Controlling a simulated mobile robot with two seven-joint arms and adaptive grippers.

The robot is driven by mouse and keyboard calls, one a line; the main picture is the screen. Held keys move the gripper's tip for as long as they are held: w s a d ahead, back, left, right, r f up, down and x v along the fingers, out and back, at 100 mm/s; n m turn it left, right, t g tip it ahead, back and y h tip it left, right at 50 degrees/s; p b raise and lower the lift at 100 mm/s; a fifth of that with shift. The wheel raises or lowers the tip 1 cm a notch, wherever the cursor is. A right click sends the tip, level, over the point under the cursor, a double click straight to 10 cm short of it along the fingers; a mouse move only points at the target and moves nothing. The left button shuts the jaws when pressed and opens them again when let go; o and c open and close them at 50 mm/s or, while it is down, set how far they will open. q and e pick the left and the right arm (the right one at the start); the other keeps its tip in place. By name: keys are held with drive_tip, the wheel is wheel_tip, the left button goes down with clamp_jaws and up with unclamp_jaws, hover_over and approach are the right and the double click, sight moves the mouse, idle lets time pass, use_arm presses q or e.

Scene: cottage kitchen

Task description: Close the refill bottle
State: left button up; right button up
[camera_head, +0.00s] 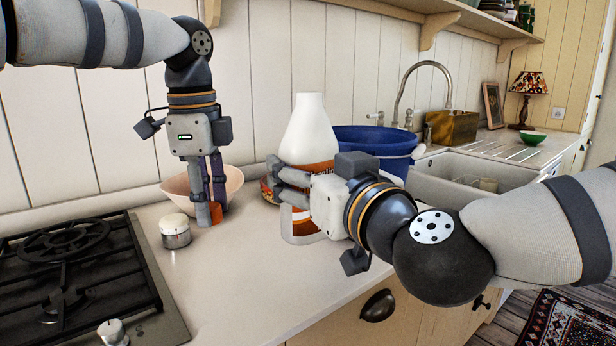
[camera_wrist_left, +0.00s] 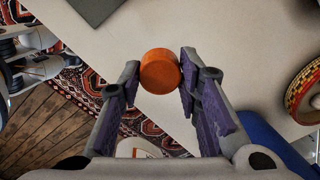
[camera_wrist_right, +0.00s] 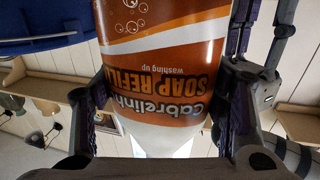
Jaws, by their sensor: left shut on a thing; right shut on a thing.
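The refill bottle (camera_head: 310,130) has a white tapering top and an orange-brown label, and stands upright at the middle of the head view. No cap shows on its narrow top. My right gripper (camera_head: 287,183) is shut around its labelled body, which fills the right wrist view (camera_wrist_right: 165,75). The bottle's base is partly hidden by that gripper. An orange round cap (camera_head: 215,212) is between the fingertips of my left gripper (camera_head: 208,205), which points down left of the bottle, apart from it. The cap also shows in the left wrist view (camera_wrist_left: 160,72).
A pale pink bowl (camera_head: 232,177) stands behind my left gripper. A small lidded jar (camera_head: 175,232) stands near the black stove (camera_head: 70,270) at left. A blue tub (camera_head: 370,140) is behind the bottle, with the sink (camera_head: 450,185) at right. The front counter is clear.

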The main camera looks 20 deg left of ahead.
use_arm(q)
drive_tip(key=shift+s+d, duration=0.1)
drive_tip(key=shift+s, duration=0.15)
use_arm(e)
drive_tip(key=shift+s+d+r, duration=0.15)
drive_tip(key=shift+r, duration=0.05)
